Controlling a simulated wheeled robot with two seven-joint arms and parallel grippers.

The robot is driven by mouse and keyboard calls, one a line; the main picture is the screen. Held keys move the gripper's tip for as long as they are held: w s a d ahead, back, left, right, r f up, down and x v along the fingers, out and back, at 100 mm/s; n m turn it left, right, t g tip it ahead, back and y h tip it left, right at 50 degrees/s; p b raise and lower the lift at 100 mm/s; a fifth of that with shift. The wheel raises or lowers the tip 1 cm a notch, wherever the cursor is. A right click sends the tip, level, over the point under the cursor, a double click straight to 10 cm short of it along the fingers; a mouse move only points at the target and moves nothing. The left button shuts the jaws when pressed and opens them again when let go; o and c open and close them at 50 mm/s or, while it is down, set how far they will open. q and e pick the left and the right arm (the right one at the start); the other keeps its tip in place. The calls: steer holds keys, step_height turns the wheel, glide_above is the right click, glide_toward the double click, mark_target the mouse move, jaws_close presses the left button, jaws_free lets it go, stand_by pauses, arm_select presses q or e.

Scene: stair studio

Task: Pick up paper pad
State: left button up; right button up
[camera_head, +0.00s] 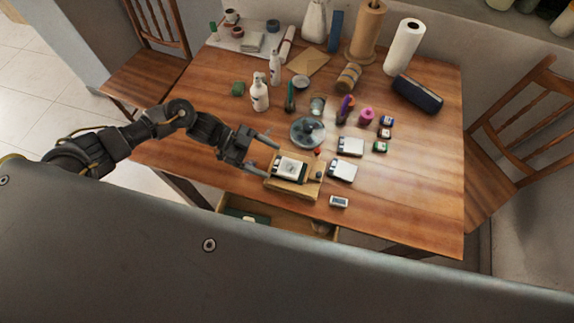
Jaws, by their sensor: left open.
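A small white pad with a dark edge and a grey mark on top (290,168) lies on a wooden board (312,188) near the front of the table. Two more white pads with dark edges lie to its right, one farther back (351,146) and one nearer (343,171). I cannot tell for sure which one is the paper pad. My left gripper (271,159) is open and empty, just left of the pad on the board. Whether a finger touches the board is too small to tell. My right gripper is not in view.
A grey round dish (308,132) stands just behind the board. Small jars (380,146) and a small white device (339,201) lie to the right. White bottles (260,95) and paper rolls (404,47) stand farther back. An open drawer (262,209) is below the front edge. The table's right side is clear.

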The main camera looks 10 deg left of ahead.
mark_target(287, 167)
arm_select(q)
steer(key=shift+d+r+p, duration=0.1)
steer(key=shift+d+p, duration=0.25)
steer(key=shift+d, duration=0.05)
steer(key=p+x, duration=0.1)
steer(key=x, duration=0.2)
steer(key=shift+d+p, duration=0.35)
steer(key=shift+d+f, duration=0.3)
steer(key=shift+d, duration=0.05)
steer(key=c, duration=1.1)
